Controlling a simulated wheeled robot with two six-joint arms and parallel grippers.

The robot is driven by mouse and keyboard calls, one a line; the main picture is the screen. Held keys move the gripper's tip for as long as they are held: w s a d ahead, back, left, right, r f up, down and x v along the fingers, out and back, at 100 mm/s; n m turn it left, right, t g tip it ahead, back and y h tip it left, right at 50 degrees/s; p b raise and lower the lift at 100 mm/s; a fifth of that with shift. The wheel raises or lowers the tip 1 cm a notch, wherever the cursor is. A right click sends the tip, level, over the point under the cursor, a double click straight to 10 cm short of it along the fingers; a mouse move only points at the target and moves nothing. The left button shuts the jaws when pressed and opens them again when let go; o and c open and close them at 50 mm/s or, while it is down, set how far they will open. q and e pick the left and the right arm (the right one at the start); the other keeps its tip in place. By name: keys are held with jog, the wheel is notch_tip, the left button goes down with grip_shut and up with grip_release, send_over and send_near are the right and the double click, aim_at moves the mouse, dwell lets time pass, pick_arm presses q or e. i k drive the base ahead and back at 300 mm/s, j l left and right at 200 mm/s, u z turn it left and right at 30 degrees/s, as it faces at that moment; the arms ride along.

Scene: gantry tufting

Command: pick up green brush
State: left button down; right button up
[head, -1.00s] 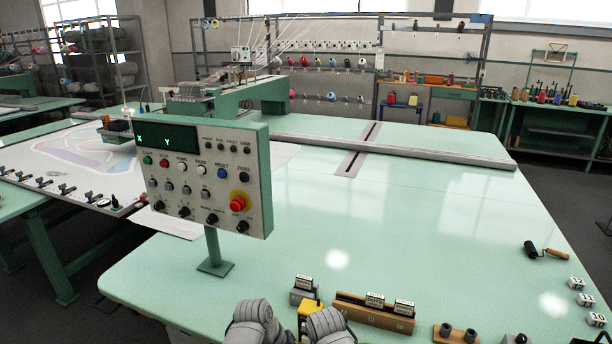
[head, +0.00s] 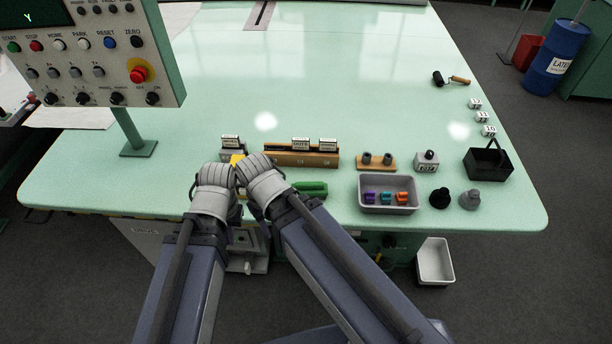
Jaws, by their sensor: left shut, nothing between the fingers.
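A green object that looks like the green brush (head: 312,188) lies near the table's front edge, just right of my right gripper. My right forearm covers its near side, so its full shape is hidden. My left gripper (head: 214,176) is shut and empty, over the front of the table, left of the green object. My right gripper (head: 256,168) is close beside it; its fingertips are hidden from this angle, so I cannot tell whether it is open.
A grey tray (head: 388,209) with small purple, teal and orange pieces stands to the right. Behind are a wooden card holder (head: 300,160) and a yellow object (head: 237,159). A control panel (head: 160,93) stands at left. The table's middle is clear.

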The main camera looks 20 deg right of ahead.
aim_at(314, 189)
jog(key=u, duration=1)
jog(key=z, duration=1.65)
jog(key=i, duration=0.25)
jog(key=k+l, duration=0.1)
jog(key=l, duration=0.35)
jog(key=k+l, duration=0.1)
jog(key=l, duration=0.3)
